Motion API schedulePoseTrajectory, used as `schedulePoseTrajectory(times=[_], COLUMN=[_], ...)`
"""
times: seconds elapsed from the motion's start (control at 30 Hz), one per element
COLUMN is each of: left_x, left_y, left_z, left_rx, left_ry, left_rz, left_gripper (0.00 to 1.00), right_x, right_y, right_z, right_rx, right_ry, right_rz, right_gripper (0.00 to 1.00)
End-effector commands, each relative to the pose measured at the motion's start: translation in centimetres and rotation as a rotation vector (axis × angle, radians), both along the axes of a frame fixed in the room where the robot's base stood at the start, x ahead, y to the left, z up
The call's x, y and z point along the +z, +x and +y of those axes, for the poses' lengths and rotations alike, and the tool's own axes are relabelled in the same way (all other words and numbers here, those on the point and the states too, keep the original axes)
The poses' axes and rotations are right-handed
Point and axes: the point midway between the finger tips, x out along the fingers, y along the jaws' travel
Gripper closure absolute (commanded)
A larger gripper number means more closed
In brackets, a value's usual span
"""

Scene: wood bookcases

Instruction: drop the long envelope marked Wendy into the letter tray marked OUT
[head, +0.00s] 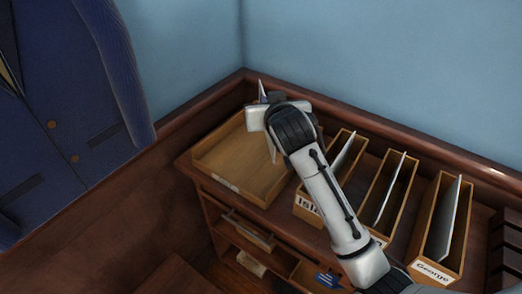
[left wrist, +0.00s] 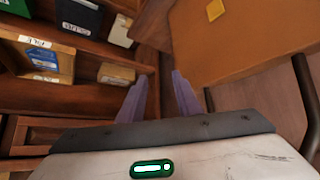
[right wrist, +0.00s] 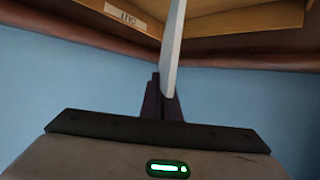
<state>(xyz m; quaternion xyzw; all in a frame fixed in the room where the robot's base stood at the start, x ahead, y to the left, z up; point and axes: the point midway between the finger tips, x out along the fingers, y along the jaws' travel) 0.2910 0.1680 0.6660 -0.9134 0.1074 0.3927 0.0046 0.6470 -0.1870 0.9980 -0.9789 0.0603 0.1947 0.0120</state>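My right gripper (right wrist: 162,100) is shut on a pale, thin envelope (right wrist: 176,40), seen nearly edge-on; no name on it can be read. In the head view this gripper (head: 265,117) is at the back right of a shallow wooden letter tray (head: 204,168), and slivers of the envelope (head: 271,149) show above and below it. I cannot tell whether the envelope touches the tray. The tray's small label, unreadable in the head view, appears upside down as OUT (right wrist: 127,15) in the right wrist view. My left gripper (left wrist: 160,95) is open and empty, outside the head view.
Upright wooden holders stand right of the tray, including one marked George (head: 433,271), each with a pale item. My right arm crosses in front of some. Shelves with boxes (left wrist: 40,60) lie below. Blue walls close the back, and a blue jacket (head: 60,110) hangs at left.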

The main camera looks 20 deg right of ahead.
Motion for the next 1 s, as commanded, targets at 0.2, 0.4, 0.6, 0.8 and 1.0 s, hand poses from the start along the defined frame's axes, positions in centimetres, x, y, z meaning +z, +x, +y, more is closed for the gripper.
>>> schedulePoseTrajectory(times=[0.2, 0.4, 0.6, 0.8, 1.0], left_x=[-1.4, -1.1, -0.9, -0.9, -0.9], left_y=[0.0, 0.4, 0.7, 0.7, 0.7], left_z=[0.0, 0.0, 0.0, 0.0, 0.1], left_rx=[-0.001, 0.000, 0.000, 0.000, 0.001], left_ry=[0.000, 0.000, 0.001, 0.001, 0.000], left_rz=[-0.001, -0.008, -0.014, -0.014, -0.014], left_gripper=[0.69, 0.69, 0.69, 0.69, 0.69], right_x=[-1.1, -1.0, -1.0, -1.0, -0.3], right_y=[0.0, 0.0, 0.0, 0.0, -1.7], right_z=[0.0, 0.0, 0.0, 0.0, 0.2], right_rx=[0.000, 0.000, -0.001, -0.001, 0.001], right_ry=[0.000, 0.000, 0.000, 0.000, 0.000], right_rz=[0.000, 0.000, 0.000, 0.000, -0.001], right_gripper=[1.00, 0.96, 0.76, 0.76, 0.76])
